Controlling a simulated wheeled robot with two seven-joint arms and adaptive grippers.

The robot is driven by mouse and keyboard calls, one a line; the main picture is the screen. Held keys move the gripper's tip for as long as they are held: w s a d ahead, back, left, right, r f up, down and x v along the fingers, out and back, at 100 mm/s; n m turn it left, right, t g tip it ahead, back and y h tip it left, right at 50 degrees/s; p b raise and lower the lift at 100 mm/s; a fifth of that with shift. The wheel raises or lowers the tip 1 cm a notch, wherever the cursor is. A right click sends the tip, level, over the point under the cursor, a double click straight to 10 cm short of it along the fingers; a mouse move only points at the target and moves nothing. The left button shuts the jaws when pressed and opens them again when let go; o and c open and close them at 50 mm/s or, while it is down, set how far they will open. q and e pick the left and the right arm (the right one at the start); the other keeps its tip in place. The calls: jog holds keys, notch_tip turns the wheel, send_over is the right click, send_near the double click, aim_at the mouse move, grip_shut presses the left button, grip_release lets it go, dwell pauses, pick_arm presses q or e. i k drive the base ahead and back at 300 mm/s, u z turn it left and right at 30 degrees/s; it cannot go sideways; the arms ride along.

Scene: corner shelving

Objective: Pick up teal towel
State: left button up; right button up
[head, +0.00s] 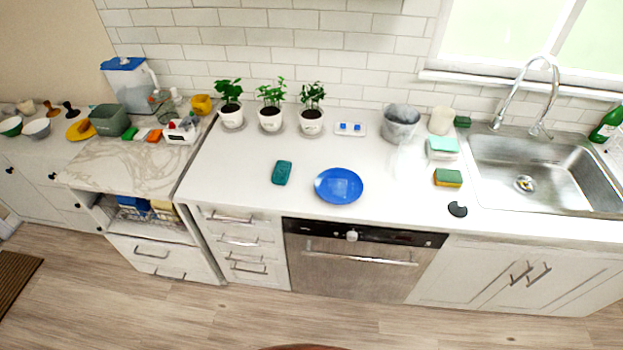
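A small dark teal folded item (282,172), which looks like the teal towel, lies flat on the white countertop (240,175), left of a blue plate. A lighter, mint-topped stack (442,146) that may be folded cloth sits further right, near the sink. I cannot tell its material. Neither of my grippers is in view, and nothing covers the dark teal item.
The blue plate (339,185) lies near the counter's front edge. Potted plants (270,119) stand along the back wall. A grey pot (401,123), a sponge (448,178) and a sink (545,170) are to the right. The counter around the teal item is clear.

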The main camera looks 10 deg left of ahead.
aim_at(282, 173)
jog(key=k, duration=0.6)
jog(key=u, duration=0.6)
jog(key=i, duration=1.25)
jog(key=z, duration=0.65)
